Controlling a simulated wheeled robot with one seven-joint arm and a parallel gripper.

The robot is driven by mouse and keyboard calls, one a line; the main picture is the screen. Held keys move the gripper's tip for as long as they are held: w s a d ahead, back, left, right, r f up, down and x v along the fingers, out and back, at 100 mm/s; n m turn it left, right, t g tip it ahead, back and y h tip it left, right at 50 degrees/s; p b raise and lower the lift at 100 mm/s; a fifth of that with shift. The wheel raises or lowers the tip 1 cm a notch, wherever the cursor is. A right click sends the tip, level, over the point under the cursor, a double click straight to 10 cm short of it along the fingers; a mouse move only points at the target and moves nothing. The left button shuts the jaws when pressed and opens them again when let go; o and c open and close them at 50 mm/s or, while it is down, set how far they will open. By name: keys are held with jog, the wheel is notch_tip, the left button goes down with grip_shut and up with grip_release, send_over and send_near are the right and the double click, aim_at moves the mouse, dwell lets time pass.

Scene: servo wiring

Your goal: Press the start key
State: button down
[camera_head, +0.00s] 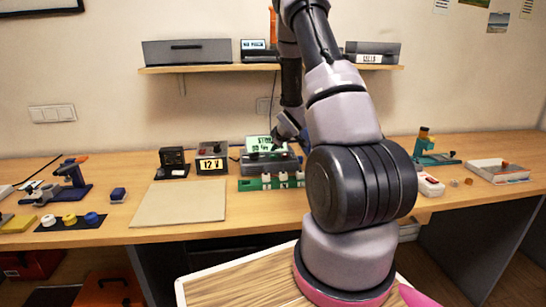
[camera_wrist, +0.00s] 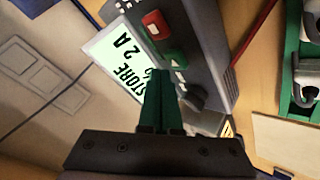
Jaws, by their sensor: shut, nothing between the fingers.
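The charger-like device (camera_head: 267,166) stands on the bench, with a lit green screen (camera_head: 262,144) above its body. In the wrist view the screen (camera_wrist: 125,65) reads "STORE" and "2 A". Its sloped front has a red key (camera_wrist: 153,23), a green key (camera_wrist: 173,56) with a pale mark, and a dark knob (camera_wrist: 189,97). I cannot read a start label; the green key may be it. My gripper (camera_wrist: 160,76) is shut and empty, its green fingertips just short of the green key in the picture. I cannot tell whether they touch. My arm hides part of the device in the head view.
A green rack (camera_head: 271,181) with white pieces lies in front of the device. A small 12 V box (camera_head: 212,158) stands left of it, and a bare beige mat (camera_head: 180,203) lies further left. A shelf (camera_head: 220,68) hangs above.

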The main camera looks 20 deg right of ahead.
aim_at(275, 156)
jog(key=shift+f, duration=0.15)
jog(key=shift+f, duration=0.25)
jog(key=shift+f, duration=0.5)
dwell(0.7)
dwell(0.3)
jog(key=shift+r, duration=0.9)
jog(key=shift+r, duration=2.55)
